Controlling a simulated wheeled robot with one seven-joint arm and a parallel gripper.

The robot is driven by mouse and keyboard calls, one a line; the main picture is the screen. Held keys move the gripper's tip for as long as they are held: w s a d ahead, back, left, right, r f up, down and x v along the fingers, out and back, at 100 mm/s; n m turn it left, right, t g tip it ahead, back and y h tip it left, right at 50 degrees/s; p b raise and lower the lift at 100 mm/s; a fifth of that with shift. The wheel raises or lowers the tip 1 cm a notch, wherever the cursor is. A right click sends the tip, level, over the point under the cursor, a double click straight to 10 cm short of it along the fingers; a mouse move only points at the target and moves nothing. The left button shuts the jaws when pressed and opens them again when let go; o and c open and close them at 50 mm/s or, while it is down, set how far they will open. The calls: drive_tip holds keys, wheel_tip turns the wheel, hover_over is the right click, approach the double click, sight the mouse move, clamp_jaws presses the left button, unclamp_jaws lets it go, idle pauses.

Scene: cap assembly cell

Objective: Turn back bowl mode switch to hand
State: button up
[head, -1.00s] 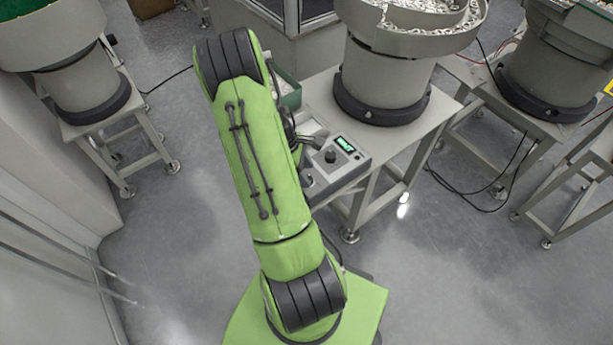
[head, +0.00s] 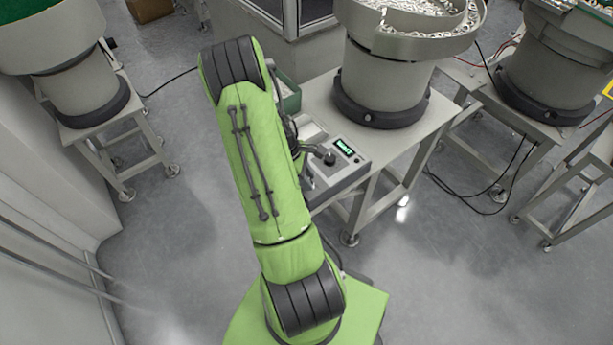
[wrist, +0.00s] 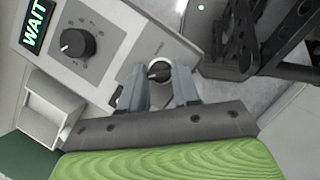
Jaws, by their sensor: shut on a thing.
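The control box (wrist: 115,40) fills the upper left of the wrist view, and its panel (head: 345,170) shows beside my arm in the head view. The mode switch (wrist: 159,69) is a small black knob in a pale ring near the box's edge. My gripper (wrist: 160,79) is shut on this switch, one grey finger on each side. The switch's mark is partly hidden by the fingers, so its exact setting cannot be read. In the head view my arm hides most of the gripper and the switch.
A larger black dial (wrist: 77,43) and a green lit display (wrist: 37,25) reading "WAIT" are on the same panel. The bowl feeder (head: 382,85) stands behind the box on a table (head: 425,118). Open floor (head: 450,280) lies to the right.

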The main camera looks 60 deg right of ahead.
drive_tip(key=shift+m, duration=0.3)
drive_tip(key=m+y, duration=0.1)
drive_tip(key=m, duration=0.3)
drive_tip(key=shift+d+y, duration=0.2)
drive_tip(key=shift+y, duration=0.2)
drive_tip(key=m, duration=0.2)
drive_tip(key=m+y, duration=0.1)
drive_tip(key=m, duration=0.1)
drive_tip(key=shift+d+m+t+y, duration=0.1)
drive_tip(key=shift+m+t+y, duration=0.2)
drive_tip(key=m+t+y, duration=0.1)
drive_tip(key=m, duration=0.3)
drive_tip(key=shift+s+b, duration=0.15)
drive_tip(key=shift+b, duration=0.25)
drive_tip(key=shift+d+m+t+y, duration=0.1)
drive_tip(key=shift+m+t+y, duration=0.25)
drive_tip(key=shift+m, duration=0.75)
drive_tip(key=shift+m+t+y, duration=0.25)
drive_tip(key=shift+m+t, duration=0.1)
drive_tip(key=shift+m, duration=0.75)
drive_tip(key=o, duration=1.1)
drive_tip(key=shift+c, duration=0.2)
